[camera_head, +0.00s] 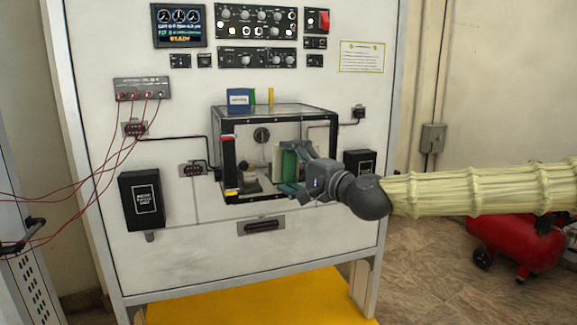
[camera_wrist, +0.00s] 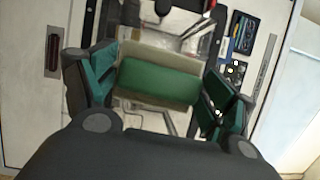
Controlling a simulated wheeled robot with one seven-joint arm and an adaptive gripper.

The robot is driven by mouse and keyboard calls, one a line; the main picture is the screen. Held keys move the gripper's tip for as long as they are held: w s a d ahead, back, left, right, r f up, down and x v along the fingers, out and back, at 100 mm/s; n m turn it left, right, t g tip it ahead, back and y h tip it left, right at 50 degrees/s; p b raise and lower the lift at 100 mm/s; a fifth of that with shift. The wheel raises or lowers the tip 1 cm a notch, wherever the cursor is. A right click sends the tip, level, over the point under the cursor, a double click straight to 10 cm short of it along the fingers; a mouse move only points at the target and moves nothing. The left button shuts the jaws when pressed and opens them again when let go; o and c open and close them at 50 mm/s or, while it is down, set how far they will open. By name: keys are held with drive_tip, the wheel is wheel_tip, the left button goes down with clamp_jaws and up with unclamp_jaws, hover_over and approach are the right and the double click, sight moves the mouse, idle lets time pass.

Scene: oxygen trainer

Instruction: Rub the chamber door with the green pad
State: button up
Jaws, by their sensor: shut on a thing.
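The chamber (camera_head: 275,110) is a black-framed box on the white panel. Its clear front door (camera_head: 300,131) looks shut, though the gripper hides part of its right side. The green pad (camera_head: 290,163) has a beige layer and stands in front of the door's right half. My gripper (camera_head: 289,168) is shut on the pad. In the wrist view, the pad (camera_wrist: 160,80) lies between the two green-lined fingers of my gripper (camera_wrist: 158,85), its beige layer showing along the far edge. I cannot tell whether the pad touches the door.
A blue box (camera_head: 238,100) and yellow and green upright items stand on the chamber. Black boxes (camera_head: 143,199) flank it on the panel. A recessed handle (camera_head: 261,227) is below. Red wires hang at left, and a red compressor (camera_head: 515,243) stands at right.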

drive_tip(key=shift+s, duration=0.15)
drive_tip(key=shift+s+d, duration=0.25)
drive_tip(key=shift+s, duration=0.45)
drive_tip(key=shift+s+d, duration=0.2)
drive_tip(key=shift+s, duration=0.45)
